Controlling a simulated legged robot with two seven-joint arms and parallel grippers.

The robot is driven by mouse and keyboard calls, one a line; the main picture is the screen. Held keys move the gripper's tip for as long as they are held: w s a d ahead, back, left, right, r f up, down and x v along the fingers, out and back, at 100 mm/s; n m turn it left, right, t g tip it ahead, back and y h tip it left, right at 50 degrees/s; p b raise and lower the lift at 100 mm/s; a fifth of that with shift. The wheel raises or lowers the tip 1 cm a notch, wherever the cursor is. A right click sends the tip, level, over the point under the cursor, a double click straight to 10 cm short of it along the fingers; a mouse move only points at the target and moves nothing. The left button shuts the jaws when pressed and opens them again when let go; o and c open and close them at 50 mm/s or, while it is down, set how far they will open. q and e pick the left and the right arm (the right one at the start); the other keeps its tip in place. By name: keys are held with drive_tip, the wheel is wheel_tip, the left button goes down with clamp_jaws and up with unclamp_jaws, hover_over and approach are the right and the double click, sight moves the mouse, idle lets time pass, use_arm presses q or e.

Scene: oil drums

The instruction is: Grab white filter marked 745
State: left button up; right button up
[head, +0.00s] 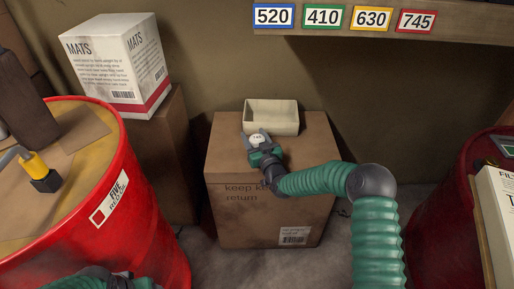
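A small round white filter (257,139) is between the fingers of my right gripper (254,135), in the middle of the head view. It has a small dark marking too small to read with certainty. The fingers lie on either side of it; whether they press on it I cannot tell. The gripper is over the top of a brown cardboard box (228,160), just in front of an open cream tray (285,129) on that box.
A shelf edge above carries labels 520, 410, 630 and a red-framed 745 label (416,22). A red drum (143,222) stands at left, another red drum (437,205) at right. A white MATS box (95,64) sits on a carton at the back left.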

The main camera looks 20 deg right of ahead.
drive_tip(key=c, duration=1)
clamp_jaws()
drive_tip(key=shift+r, duration=0.1)
